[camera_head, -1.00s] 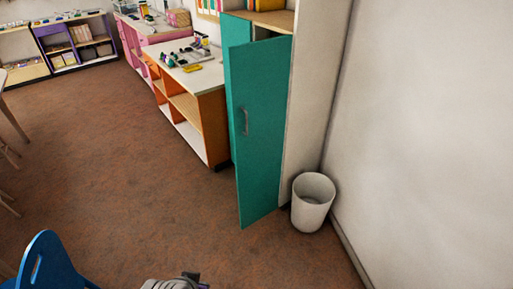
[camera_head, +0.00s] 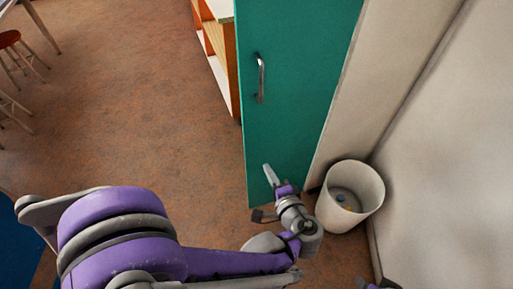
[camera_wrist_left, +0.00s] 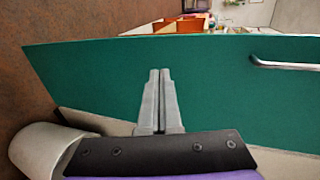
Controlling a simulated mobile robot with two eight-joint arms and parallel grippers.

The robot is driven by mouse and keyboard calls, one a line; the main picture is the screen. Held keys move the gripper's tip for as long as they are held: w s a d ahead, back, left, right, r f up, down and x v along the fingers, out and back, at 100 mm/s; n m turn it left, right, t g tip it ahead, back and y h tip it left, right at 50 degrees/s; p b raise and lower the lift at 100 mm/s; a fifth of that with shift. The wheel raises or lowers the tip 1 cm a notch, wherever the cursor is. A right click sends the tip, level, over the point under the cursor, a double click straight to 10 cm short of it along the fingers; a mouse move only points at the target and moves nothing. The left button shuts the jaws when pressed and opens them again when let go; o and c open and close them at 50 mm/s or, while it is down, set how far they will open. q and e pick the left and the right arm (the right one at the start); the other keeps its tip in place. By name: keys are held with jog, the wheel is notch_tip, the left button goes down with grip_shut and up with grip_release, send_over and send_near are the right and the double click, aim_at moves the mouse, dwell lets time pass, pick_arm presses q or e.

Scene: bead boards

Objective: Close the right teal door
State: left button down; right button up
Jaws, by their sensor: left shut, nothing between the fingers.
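The right teal door (camera_head: 300,80) stands upright, with its hinge side along the pale cabinet side panel (camera_head: 350,110). Its metal handle (camera_head: 260,78) is near the free left edge. How far the door stands open is hard to tell now; the opening behind it is hidden. My left gripper (camera_head: 268,172) is shut and empty, in front of the door's lower part, below the handle. In the left wrist view its closed fingers (camera_wrist_left: 160,75) point at the teal door face (camera_wrist_left: 230,85), and the handle (camera_wrist_left: 285,64) is at the right. Contact cannot be told.
A pale waste bin (camera_head: 350,195) stands right of the door's foot, close to my left gripper; it also shows in the wrist view (camera_wrist_left: 38,150). An orange shelf unit (camera_head: 220,40) is behind the door. The wall is at right. Floor at left is open, with stools (camera_head: 12,40).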

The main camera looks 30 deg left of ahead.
pick_arm(q)
jog(key=b, duration=0.2)
send_near(251, 136)
jog(key=x, duration=0.5)
jog(key=shift+w+a+f, duration=0.1)
jog(key=shift+f, duration=0.05)
jog(key=shift+w+a, duration=0.45)
pick_arm(e)
jog(key=shift+s+x, duration=0.15)
jog(key=shift+x, duration=0.55)
jog(key=shift+s+x, duration=0.15)
jog(key=shift+x, duration=0.6)
jog(key=shift+f, duration=0.1)
